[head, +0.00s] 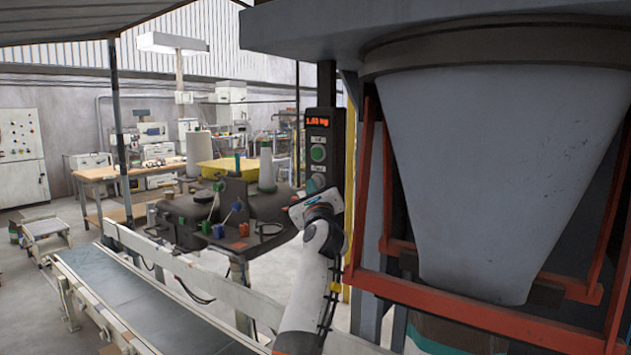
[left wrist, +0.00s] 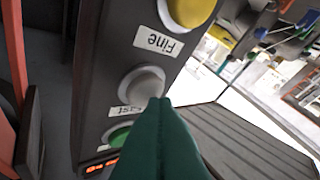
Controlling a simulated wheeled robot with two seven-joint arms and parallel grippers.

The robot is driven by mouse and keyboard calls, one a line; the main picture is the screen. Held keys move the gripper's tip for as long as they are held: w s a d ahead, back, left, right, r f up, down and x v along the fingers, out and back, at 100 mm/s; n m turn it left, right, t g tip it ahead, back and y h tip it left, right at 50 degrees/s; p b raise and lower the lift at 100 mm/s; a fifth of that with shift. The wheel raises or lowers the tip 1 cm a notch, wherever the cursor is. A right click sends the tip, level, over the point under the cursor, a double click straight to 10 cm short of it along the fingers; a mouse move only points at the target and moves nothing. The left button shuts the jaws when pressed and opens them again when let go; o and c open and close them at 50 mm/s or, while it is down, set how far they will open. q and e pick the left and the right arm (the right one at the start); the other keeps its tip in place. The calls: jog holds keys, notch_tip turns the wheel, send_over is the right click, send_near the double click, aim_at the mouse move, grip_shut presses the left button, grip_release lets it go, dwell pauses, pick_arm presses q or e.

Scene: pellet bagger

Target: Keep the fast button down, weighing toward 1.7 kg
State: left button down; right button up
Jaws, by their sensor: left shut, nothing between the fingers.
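The dark control box (head: 321,150) stands upright beside the hopper, with a lit orange display (head: 318,122) at its top that seems to read 1.51 kg. Below it are a green button (head: 318,153) and a grey button (head: 317,182). In the left wrist view, the grey fast button (left wrist: 142,84) lies between the partly hidden "Fast" label and the "Fine" label. My left gripper (left wrist: 160,103) is shut and empty, its green fingertips at the grey button's edge, seemingly touching; press depth is unclear. The head view shows its wrist over the lower box. My right gripper is out of view.
The grey hopper (head: 500,170) in its red frame fills the right, with part of a bag (head: 440,338) below it. A yellow button (left wrist: 192,8) sits near the grey one. A conveyor (head: 140,300) runs along the lower left, beside a cluttered black table (head: 260,232).

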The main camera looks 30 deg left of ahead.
pick_arm(q)
jog(key=shift+s, duration=0.35)
jog(key=s+p, duration=0.2)
jog(key=s, duration=0.1)
jog(key=s+p, duration=0.1)
jog(key=s, duration=0.1)
jog(key=shift+a, duration=0.25)
dwell(0.5)
